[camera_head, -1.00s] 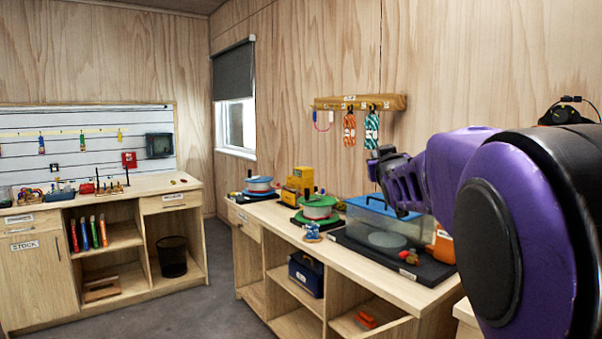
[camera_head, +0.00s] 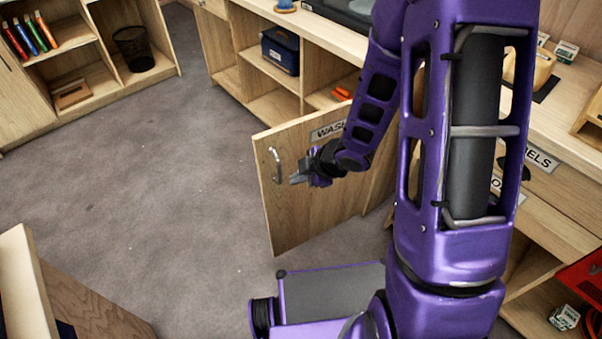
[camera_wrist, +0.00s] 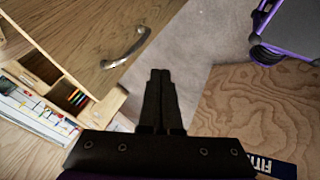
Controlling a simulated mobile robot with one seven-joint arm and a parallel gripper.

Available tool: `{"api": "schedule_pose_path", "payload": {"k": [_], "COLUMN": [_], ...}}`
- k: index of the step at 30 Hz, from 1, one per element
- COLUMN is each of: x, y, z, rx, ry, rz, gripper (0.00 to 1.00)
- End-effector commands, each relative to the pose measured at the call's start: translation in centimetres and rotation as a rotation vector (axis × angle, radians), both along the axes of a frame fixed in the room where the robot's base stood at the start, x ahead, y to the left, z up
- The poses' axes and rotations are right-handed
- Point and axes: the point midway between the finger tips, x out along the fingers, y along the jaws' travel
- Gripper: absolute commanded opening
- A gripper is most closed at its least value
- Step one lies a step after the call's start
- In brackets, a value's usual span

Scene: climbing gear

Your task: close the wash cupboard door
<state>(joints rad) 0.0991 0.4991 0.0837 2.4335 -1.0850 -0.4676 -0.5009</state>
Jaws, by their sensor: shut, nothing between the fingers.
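The wash cupboard door (camera_head: 290,215) stands swung open into the room, with a label starting "WAS" near its top edge, partly covered by my arm. Its metal handle (camera_head: 277,165) is near the free edge; the handle also shows in the wrist view (camera_wrist: 127,49). My gripper (camera_head: 297,178) is shut and empty, in front of the door's labelled face, just right of the handle in the head view. In the wrist view my closed fingers (camera_wrist: 160,75) point past the door's edge toward the floor, apart from the handle. I cannot tell whether they touch the door.
Open shelves hold a blue toolbox (camera_head: 281,50) behind the door. A bench with a drawer labelled "…NELS" (camera_head: 540,158) is at the right. A wooden unit (camera_head: 70,290) stands at the lower left. Grey floor (camera_head: 180,180) left of the door is clear.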

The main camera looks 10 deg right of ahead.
Motion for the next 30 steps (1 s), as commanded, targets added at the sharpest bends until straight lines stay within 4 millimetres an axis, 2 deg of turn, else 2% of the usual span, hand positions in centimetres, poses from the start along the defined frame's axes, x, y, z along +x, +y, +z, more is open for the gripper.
{"api": "schedule_pose_path", "payload": {"k": [1,8,9,16,30], "x": [0.4,2.4,3.4,5.9,6.3], "y": [0.6,2.5,2.5,2.8,2.8], "z": [-1.6,-5.3,-4.6,-4.8,-4.8], "rx": [0.0,-0.001,-0.001,0.0,-0.001], "ry": [0.002,0.001,-0.003,-0.001,-0.001], "rz": [0.003,0.002,-0.002,-0.003,-0.003], "gripper": [0.0,0.0,0.0,0.0,0.0]}}
